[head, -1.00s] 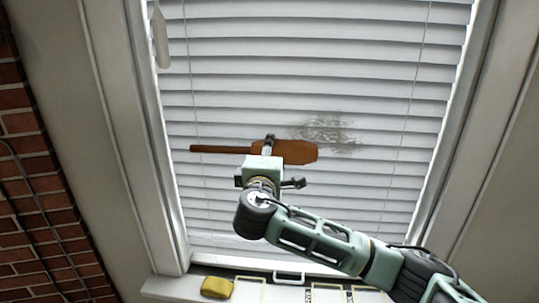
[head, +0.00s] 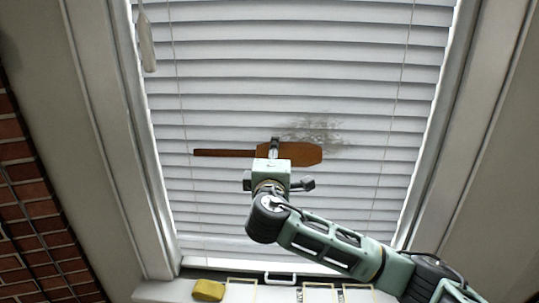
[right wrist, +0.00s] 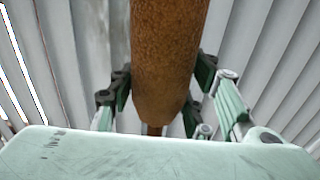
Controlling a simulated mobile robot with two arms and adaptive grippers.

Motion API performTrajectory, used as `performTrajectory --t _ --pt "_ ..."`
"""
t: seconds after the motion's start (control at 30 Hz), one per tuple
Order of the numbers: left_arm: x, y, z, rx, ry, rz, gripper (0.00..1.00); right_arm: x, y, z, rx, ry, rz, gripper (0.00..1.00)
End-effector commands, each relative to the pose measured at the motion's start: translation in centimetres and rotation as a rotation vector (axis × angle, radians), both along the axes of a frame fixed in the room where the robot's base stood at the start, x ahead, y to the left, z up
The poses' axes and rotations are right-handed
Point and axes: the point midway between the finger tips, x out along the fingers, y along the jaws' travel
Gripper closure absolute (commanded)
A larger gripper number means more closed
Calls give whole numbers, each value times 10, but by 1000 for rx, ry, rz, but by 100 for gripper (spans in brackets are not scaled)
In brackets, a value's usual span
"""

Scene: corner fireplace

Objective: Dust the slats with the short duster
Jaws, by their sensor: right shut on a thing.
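The white slats (head: 300,75) of a window blind fill the middle of the head view. A grey patch of dust (head: 318,128) lies on them right of centre. My right gripper (head: 273,150) is shut on the short duster (head: 300,154), a brown paddle with a thin handle (head: 222,153) pointing left. The duster is level across the slats, just below and partly over the dust patch; I cannot tell if it touches them. In the right wrist view the duster's brown head (right wrist: 168,60) stands between the fingers, with slats behind. My left gripper is not in view.
A yellow sponge-like block (head: 208,290) lies on the white sill (head: 160,292) at the bottom, beside a tray-like thing with a white handle (head: 280,278). A pale wand (head: 147,45) hangs at the upper left. The window frame (head: 125,150) and brick wall (head: 30,190) bound the left side.

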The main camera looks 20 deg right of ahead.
Motion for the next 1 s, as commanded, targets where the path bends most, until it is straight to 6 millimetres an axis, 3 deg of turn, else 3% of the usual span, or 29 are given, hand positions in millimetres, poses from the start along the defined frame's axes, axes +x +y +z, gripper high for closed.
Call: performTrajectory --t 0.23,1.0 --pt "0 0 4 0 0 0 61 -6 -22 0 0 1 -2 76" --pt "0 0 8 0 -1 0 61 -19 -64 1 -1 -1 -4 76"
